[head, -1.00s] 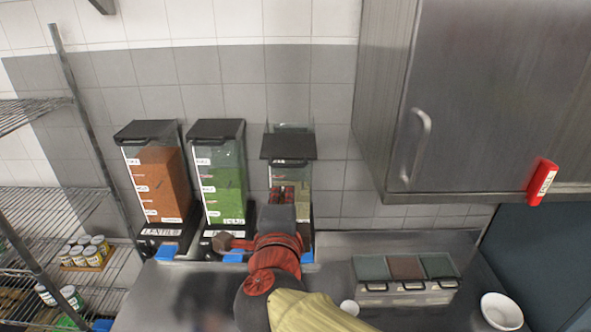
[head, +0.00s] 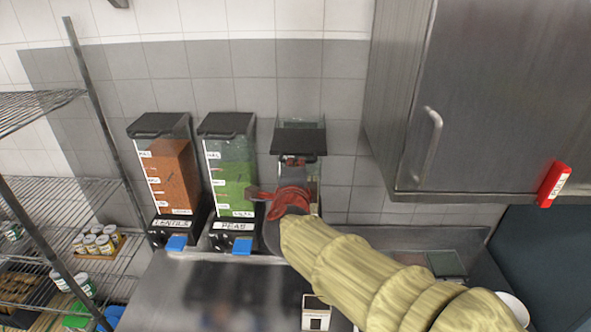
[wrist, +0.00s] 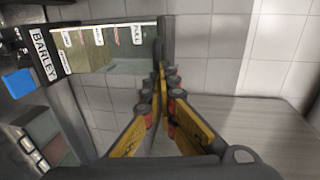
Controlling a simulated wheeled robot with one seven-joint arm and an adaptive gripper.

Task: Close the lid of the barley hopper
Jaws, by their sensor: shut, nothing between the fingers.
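The barley hopper stands rightmost of three hoppers. In the wrist view its clear body (wrist: 110,48) and BARLEY label appear sideways at upper left. Its dark lid (head: 299,140) sits lower and further forward than the neighbouring lids, with clear plastic showing behind it. The lid also shows edge-on in the wrist view (wrist: 166,38). My gripper (head: 292,163) is just below the lid's front edge and partly hides the hopper body. In the wrist view my gripper's fingertips (wrist: 160,72) are together and empty, close to the lid's edge; I cannot tell if they touch.
The lentils hopper (head: 170,175) and peas hopper (head: 232,178) stand to the left with lids down. A steel cabinet (head: 455,90) hangs at right, with a red object (head: 554,184) at its lower edge. Wire shelves (head: 60,195) stand at left. Counter is clear below the left hoppers.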

